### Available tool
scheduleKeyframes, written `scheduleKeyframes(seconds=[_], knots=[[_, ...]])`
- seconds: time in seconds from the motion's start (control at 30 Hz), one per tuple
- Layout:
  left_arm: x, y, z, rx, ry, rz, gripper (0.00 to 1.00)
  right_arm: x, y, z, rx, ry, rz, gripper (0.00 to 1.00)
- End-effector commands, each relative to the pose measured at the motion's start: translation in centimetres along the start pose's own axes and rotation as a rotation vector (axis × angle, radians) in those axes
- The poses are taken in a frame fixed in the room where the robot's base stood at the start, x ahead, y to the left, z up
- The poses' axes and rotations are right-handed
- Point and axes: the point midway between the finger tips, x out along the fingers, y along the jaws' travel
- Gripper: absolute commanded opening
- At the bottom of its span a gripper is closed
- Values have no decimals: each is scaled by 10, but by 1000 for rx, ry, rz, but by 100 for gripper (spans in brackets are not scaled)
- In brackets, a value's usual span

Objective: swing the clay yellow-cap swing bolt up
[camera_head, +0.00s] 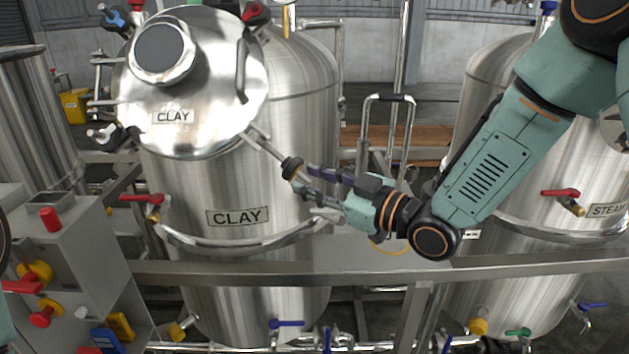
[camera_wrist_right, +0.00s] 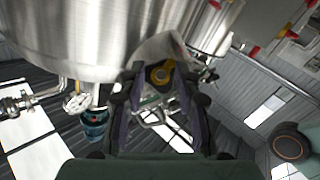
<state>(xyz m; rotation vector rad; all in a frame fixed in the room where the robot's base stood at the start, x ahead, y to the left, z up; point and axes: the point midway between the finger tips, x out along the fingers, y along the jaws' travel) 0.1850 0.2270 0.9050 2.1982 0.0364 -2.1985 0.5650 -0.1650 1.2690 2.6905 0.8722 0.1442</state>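The clay tank (camera_head: 238,190) stands at centre left in the head view, with a round steel lid (camera_head: 205,95) marked CLAY. A swing bolt (camera_head: 268,149) slants down and outward from the lid's lower right edge, with a dark nut (camera_head: 291,167) near its outer end. My right gripper (camera_head: 305,180) is at that outer end. In the right wrist view the yellow cap (camera_wrist_right: 160,73) shows between the tips of my right gripper (camera_wrist_right: 159,80). The fingers stand apart on either side of it; contact is not clear. My left gripper is out of view.
Other clamps sit around the lid, including a blue-capped one (camera_head: 115,17) and a red-capped one (camera_head: 256,12). A steel rail (camera_head: 360,262) crosses in front of the tank. The steam tank (camera_head: 530,200) stands right. A control box (camera_head: 75,265) is at lower left.

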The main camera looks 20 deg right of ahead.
Motion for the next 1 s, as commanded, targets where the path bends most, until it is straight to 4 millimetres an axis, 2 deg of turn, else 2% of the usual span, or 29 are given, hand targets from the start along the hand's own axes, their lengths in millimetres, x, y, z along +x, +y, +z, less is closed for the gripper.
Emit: scheduleKeyframes(seconds=[0.13,0.5,1.0], knots=[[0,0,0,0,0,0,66,0,0,0,0,0,0,31],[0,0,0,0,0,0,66,0,0,0,0,0,0,0],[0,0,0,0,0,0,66,0,0,1,1,-3,-1,0]])
